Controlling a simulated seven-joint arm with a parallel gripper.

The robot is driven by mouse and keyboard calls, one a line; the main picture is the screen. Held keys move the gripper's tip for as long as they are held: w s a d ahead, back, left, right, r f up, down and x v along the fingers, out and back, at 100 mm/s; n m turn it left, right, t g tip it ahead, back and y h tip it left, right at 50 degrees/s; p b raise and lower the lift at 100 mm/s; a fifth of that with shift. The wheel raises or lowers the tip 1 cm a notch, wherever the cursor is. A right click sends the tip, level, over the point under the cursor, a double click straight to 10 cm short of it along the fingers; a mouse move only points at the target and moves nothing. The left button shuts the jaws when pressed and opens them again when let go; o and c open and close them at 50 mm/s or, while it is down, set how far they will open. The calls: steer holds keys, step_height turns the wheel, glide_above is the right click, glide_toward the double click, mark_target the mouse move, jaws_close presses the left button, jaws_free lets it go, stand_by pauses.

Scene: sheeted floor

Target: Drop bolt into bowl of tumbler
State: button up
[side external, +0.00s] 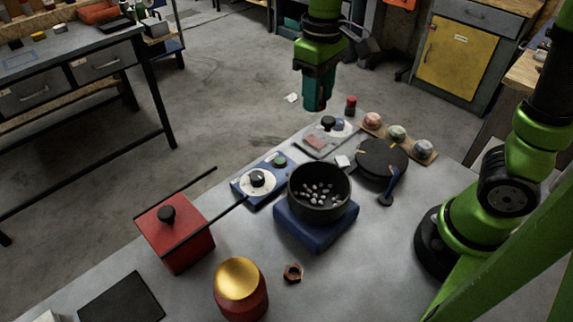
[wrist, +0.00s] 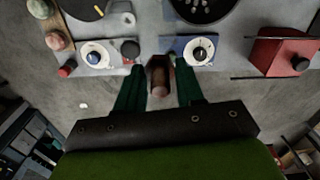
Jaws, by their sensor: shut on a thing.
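In the wrist view my gripper (wrist: 160,76) is shut on a reddish-brown bolt (wrist: 159,80), which sits between the green fingers. The bolt cannot be made out in the side view. The tumbler's black bowl (side external: 319,212) stands on a blue base (side external: 316,237), open at the top, with several small pale pieces inside. Part of the bowl also shows at the top edge of the wrist view (wrist: 203,18).
Around the bowl are a blue dial unit (side external: 256,183), a red box (side external: 177,240) with long dark rods, a black round plate (side external: 381,158) and a red-and-gold jar (side external: 240,288). A hex nut (side external: 292,273) lies in front. Clear tabletop lies at front right.

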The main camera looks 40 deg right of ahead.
steer(key=s+a+r+m, duration=0.1)
steer(key=s+a, duration=0.5)
steer(key=s, duration=0.2)
step_height(320, 180, down, 6)
steer(key=shift+d+m, duration=0.3)
steer(key=o, duration=1.2)
step_height(320, 180, up, 17)
steer(key=shift+f, duration=0.1)
